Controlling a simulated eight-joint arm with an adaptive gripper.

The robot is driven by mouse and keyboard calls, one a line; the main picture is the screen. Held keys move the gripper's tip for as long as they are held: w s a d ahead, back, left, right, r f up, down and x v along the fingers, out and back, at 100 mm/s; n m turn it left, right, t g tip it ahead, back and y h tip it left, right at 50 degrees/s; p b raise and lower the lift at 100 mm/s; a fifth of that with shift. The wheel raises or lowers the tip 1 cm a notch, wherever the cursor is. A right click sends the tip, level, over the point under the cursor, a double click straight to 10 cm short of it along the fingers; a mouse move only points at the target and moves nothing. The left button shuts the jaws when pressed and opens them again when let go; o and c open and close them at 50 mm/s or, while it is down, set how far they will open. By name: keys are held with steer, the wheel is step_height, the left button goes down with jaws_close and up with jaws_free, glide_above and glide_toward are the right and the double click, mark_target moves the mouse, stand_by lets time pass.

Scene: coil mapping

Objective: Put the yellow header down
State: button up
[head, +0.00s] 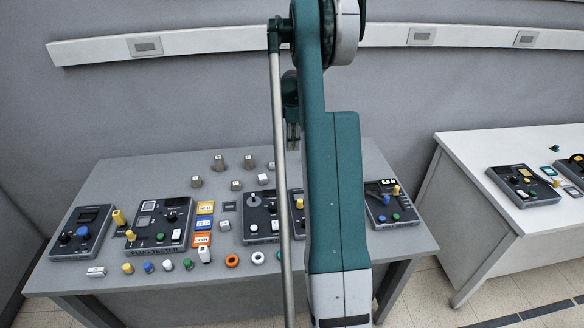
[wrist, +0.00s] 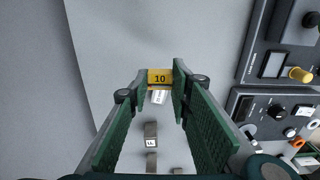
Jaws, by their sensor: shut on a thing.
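The yellow header (wrist: 160,76), marked "10", is between the fingertips of my gripper (wrist: 160,84) in the wrist view. The green-padded fingers are shut on it, with a pad against each side. A white part with small print (wrist: 158,97) shows just below the yellow face; I cannot tell whether it belongs to the header. The grey table top (wrist: 110,45) lies beyond; the gap between header and table is unclear. In the head view my arm covers the middle of the table, and the header cannot be made out.
Grey blocks (wrist: 151,140) stand near the fingers; several also show at the table's back (head: 219,161). Dark control panels (wrist: 275,65) lie to the right in the wrist view. Coloured rings and knobs line the table's front (head: 232,260). A second table (head: 480,225) stands at right.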

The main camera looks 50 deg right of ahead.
steer(key=shift+f, duration=0.15)
glide_above(292, 166)
steer(key=shift+f+b, duration=0.35)
steer(key=shift+f, duration=2.65)
steer(key=shift+f, duration=1.9)
steer(key=shift+f+b, duration=0.15)
steer(key=shift+b, duration=0.2)
steer(key=o, duration=0.8)
steer(key=shift+c, duration=0.2)
step_height(292, 166, up, 12)
steer(key=shift+r+p, duration=0.2)
steer(key=shift+p, duration=0.5)
